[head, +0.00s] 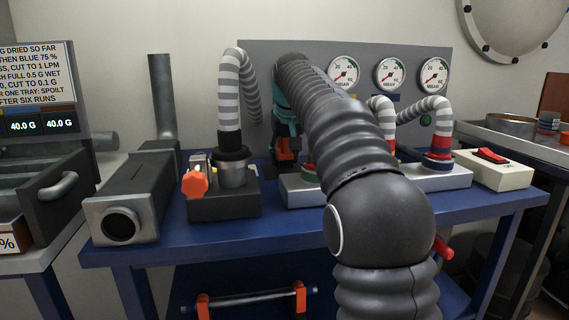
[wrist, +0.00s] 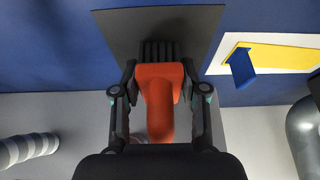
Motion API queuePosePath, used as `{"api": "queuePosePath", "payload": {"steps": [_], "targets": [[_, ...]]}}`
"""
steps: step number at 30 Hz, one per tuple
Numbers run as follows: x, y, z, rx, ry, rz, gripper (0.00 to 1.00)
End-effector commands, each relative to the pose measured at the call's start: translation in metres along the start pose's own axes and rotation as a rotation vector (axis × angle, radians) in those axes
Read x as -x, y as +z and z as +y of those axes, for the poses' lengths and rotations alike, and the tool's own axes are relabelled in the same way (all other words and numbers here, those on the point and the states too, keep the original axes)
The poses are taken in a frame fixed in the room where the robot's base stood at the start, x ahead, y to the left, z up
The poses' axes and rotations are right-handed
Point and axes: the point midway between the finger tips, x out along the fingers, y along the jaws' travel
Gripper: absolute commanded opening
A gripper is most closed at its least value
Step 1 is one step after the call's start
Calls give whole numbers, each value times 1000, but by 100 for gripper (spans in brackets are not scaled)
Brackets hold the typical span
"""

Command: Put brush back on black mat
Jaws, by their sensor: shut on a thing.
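The brush (wrist: 158,95) has an orange-red handle and dark bristles. In the wrist view it lies between the two fingers of my gripper (wrist: 159,76), which is shut on it. The black mat (wrist: 120,30) is behind the bristles on the blue bench. The bristles overlap the mat in this view; I cannot tell whether they touch it. In the head view a bit of the orange-red brush (head: 285,151) shows below my gripper (head: 287,132), at the back of the bench.
The blue bench (head: 270,231) carries a black box with a striped hose (head: 229,90) left of my gripper. A grey panel with gauges (head: 390,74) stands behind. A white and yellow plate with a blue part (wrist: 242,68) lies right of the mat in the wrist view.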

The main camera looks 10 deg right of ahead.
Motion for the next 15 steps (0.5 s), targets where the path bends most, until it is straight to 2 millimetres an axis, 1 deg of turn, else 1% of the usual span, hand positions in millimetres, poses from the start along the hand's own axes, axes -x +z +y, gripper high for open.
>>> {"api": "queuePosePath", "payload": {"steps": [1, 3, 15], "targets": [[-7, 4, 0, 0, 0, -1, 0], [-11, 5, 0, 0, 0, 0, 0], [-15, 6, 0, 0, 0, 1, 0]]}}
